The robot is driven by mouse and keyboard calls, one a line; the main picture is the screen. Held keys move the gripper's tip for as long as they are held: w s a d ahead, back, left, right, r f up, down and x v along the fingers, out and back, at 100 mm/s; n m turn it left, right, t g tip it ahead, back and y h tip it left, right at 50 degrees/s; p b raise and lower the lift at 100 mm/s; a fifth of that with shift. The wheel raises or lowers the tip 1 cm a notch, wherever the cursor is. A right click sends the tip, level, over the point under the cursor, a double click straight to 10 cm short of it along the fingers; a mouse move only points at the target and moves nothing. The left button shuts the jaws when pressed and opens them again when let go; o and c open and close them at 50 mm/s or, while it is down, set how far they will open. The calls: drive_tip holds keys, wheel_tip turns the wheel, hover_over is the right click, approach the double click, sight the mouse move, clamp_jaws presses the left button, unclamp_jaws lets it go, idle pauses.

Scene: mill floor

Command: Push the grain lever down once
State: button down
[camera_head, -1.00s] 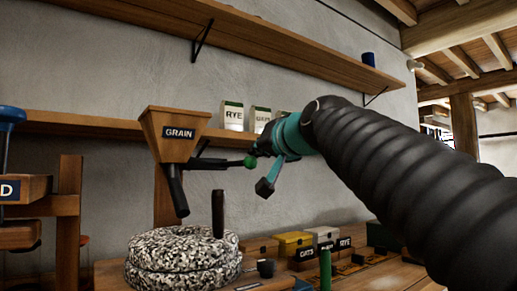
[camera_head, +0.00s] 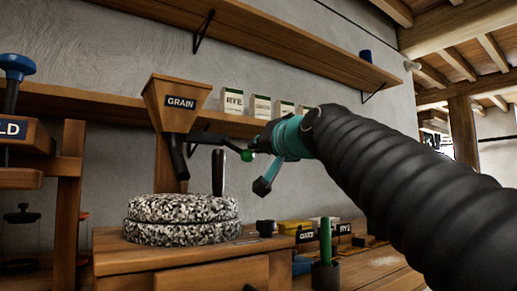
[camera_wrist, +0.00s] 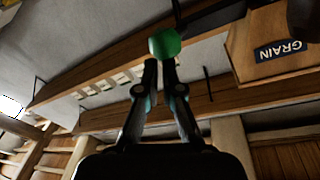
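The wooden grain hopper (camera_head: 168,116) with its GRAIN label stands above the speckled millstone. Its dark lever (camera_head: 215,140) sticks out to the right and slopes down to a green knob (camera_head: 247,155). My gripper (camera_head: 262,142) is right at the knob, coming from the right. In the wrist view, my two fingers (camera_wrist: 159,66) are drawn together, with nothing seen between them. The green knob (camera_wrist: 165,42) is just past the fingertips; whether they touch it is unclear. The hopper (camera_wrist: 275,48) is at the upper right there.
The millstone (camera_head: 180,218) with an upright dark handle (camera_head: 218,172) sits on a wooden bench. A green rod in a dark cup (camera_head: 326,275) and small labelled boxes (camera_head: 296,229) are to its right. A shelf (camera_head: 85,105) with packets runs behind.

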drive_tip(key=shift+w+a+f, duration=0.2)
drive_tip(key=shift+a+f, duration=0.05)
drive_tip(key=shift+f, duration=0.45)
wheel_tip(320, 180, up, 5)
drive_tip(key=d+p, duration=0.2)
drive_tip(key=p, duration=0.1)
drive_tip(key=s+d+f+b, duration=0.3)
drive_tip(key=s+d, duration=0.1)
drive_tip(key=s, duration=0.4)
drive_tip(key=shift+f, duration=0.2)
drive_tip(key=shift+s, duration=0.1)
